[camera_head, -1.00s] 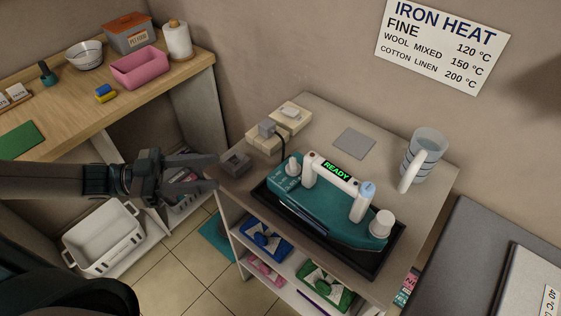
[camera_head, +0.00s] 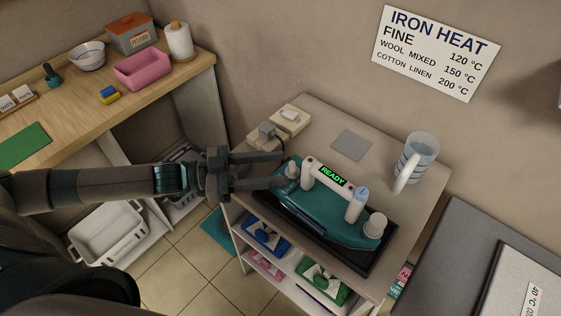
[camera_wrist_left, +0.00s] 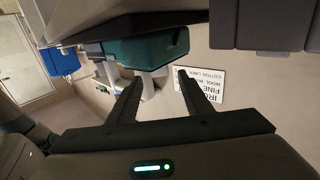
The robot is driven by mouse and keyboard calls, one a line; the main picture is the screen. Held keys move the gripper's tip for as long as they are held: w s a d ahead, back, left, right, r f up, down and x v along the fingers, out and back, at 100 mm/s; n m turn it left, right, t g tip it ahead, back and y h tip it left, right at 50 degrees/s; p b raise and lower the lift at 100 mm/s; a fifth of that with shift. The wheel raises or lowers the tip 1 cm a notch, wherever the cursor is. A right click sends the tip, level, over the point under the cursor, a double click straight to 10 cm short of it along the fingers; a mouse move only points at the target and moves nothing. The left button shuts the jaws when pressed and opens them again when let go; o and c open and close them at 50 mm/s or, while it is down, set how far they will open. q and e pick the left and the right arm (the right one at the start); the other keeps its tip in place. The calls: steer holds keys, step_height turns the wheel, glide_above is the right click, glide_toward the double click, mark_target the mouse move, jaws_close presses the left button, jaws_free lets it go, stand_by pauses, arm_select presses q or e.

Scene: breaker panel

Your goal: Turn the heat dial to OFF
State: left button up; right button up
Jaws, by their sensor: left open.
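The teal iron (camera_head: 330,222) lies on its dark tray on the cart, with a white handle and a green READY display (camera_head: 333,176). In the left wrist view, both fingers (camera_wrist_left: 160,76) are apart near the teal body (camera_wrist_left: 148,48). My right gripper is not in view.
A plug on a power strip (camera_head: 285,123) sits behind the gripper. The IRON HEAT sign (camera_head: 437,50) hangs on the wall. Shelves below hold several packets.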

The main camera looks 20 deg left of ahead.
mark_target(290, 169)
arm_select(q)
steer(key=shift+x, duration=1.05)
steer(key=c, duration=1.1)
steer(key=shift+o, duration=0.2)
steer(key=shift+s+t+p, duration=0.1)
steer(key=shift+t+p, duration=0.2)
steer(key=shift+p, duration=0.15)
steer(key=shift+s+d+r+n+t+y+p, duration=0.1)
steer(key=shift+n+t+y+p, duration=0.35)
steer(key=shift+n+t+p, duration=0.15)
steer(key=shift+s+d+n+t+y+p, duration=0.1)
steer(key=shift+s+n+t+y+p, duration=0.05)
steer(key=shift+n+t+y+p, duration=0.45)
steer(key=n+t+y+p, duration=0.1)
steer(key=p, duration=0.1)
steer(key=n+t+y+p, duration=0.1)
steer(key=t+y+p, duration=0.1)
steer(key=shift+s+d+n, duration=0.2)
steer(key=shift+n, duration=0.2)
steer(key=shift+s+d+n+t+y+p, duration=0.1)
steer(key=shift+d+n+t+y+p, duration=0.05)
steer(key=shift+n+t+y+p, duration=0.65)
steer(key=shift+s+d+n+t+y+p, duration=0.15)
steer(key=shift+n+t+y+p, duration=0.35)
steer(key=shift+y+p, duration=0.5)
steer(key=shift+w+y, duration=0.1)
steer(key=shift+y, duration=0.15)
